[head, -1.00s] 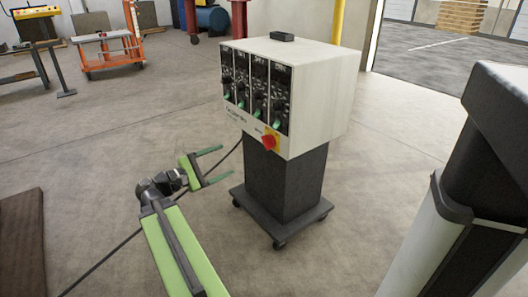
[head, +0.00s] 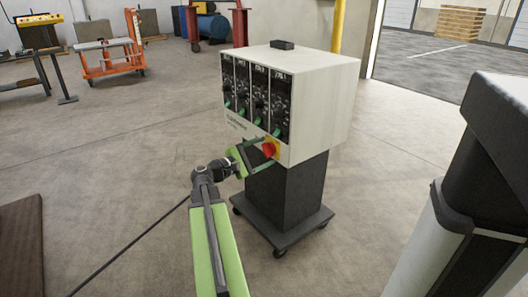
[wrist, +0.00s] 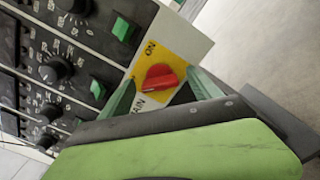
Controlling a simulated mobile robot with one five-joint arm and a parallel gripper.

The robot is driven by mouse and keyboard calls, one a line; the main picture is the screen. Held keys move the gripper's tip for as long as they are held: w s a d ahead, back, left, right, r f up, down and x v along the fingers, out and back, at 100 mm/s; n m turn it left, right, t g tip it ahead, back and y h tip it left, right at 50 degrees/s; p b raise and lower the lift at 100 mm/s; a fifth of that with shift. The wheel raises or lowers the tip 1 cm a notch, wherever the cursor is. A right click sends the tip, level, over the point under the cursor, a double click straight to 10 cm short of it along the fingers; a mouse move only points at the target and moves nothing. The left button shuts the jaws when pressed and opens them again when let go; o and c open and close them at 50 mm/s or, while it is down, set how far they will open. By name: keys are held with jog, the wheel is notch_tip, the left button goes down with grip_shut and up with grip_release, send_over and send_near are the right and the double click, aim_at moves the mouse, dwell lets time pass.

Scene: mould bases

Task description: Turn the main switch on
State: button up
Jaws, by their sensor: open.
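The main switch (head: 269,149) is a red knob on a yellow plate at the lower right corner of the control box's front. It also shows in the wrist view (wrist: 160,77), with the word ON above it and a partly covered word below. Its ridge runs roughly sideways in that picture, not towards ON. My gripper (head: 266,151) is open, its two green fingers on either side of the knob. In the wrist view my gripper (wrist: 163,80) has a finger left and right of the knob. I cannot tell whether the fingers touch it.
The white control box (head: 320,95) stands on a dark pedestal (head: 287,190) with a wheeled base. Its panel (head: 255,98) has several black knobs and green switches. A cable lies on the floor at left. An orange cart (head: 105,62) is far behind. Floor around the pedestal is open.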

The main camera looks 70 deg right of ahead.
jog(key=c, duration=1.4)
jog(key=shift+o, duration=0.2)
jog(key=shift+d, duration=0.25)
jog(key=shift+a, duration=0.25)
jog(key=shift+a+m, duration=0.1)
jog(key=shift+m, duration=0.4)
jog(key=m, duration=0.7)
jog(key=shift+s+f, duration=0.15)
jog(key=shift+f, duration=0.05)
jog(key=m, duration=0.5)
jog(key=shift+f, duration=0.1)
jog(key=shift+m+b, duration=0.3)
jog(key=shift+m, duration=2.1)
